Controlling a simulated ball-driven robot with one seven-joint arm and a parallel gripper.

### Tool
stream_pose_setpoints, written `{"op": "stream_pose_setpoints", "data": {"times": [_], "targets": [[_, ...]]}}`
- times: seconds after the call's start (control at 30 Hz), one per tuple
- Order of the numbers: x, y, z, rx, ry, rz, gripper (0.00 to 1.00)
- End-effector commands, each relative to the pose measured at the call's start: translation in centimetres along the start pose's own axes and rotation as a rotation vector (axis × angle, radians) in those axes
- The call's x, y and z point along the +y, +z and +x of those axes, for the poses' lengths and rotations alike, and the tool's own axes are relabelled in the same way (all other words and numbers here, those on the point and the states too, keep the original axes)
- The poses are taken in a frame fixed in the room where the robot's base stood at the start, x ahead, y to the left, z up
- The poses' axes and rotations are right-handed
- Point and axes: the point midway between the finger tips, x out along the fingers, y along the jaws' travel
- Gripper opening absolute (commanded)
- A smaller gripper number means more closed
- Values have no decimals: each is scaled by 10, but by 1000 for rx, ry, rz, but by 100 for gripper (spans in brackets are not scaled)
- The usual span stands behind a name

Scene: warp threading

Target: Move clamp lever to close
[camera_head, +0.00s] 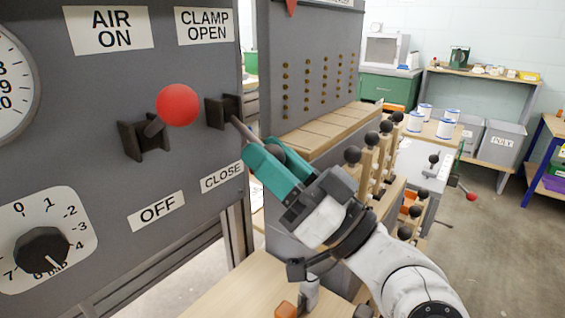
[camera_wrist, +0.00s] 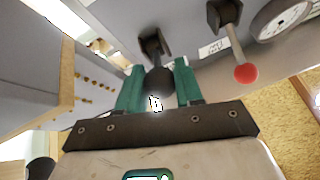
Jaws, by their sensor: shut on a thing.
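The clamp lever (camera_head: 242,129) comes out of a dark bracket on the grey panel, between the CLAMP OPEN label (camera_head: 205,26) above and the CLOSE label (camera_head: 222,177) below. It slants outward and down to the right in the head view. My gripper (camera_head: 268,153), with teal fingers, is shut on its dark ball knob, which the fingers partly hide. In the wrist view the knob (camera_wrist: 160,80) sits between the two fingers, with the lever's bracket (camera_wrist: 153,43) beyond it.
The red-knobbed air lever (camera_head: 178,105) is left of the clamp lever, with an OFF label (camera_head: 156,211) below. A black dial (camera_head: 42,250) is at lower left. A pegboard (camera_head: 318,70) and several black-knobbed posts (camera_head: 371,139) stand close on the right.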

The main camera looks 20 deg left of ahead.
Motion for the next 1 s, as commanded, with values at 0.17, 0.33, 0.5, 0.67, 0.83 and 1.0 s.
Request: {"op": "stream_pose_setpoints", "data": {"times": [0.17,0.33,0.5,0.67,0.83,1.0], "targets": [[4,3,0,-5,8,1,0],[4,3,0,-5,8,0,0],[3,2,0,-3,8,-1,46],[2,1,0,-1,5,-1,58],[1,0,0,0,3,-1,58],[2,1,-10,0,5,-2,58]]}}
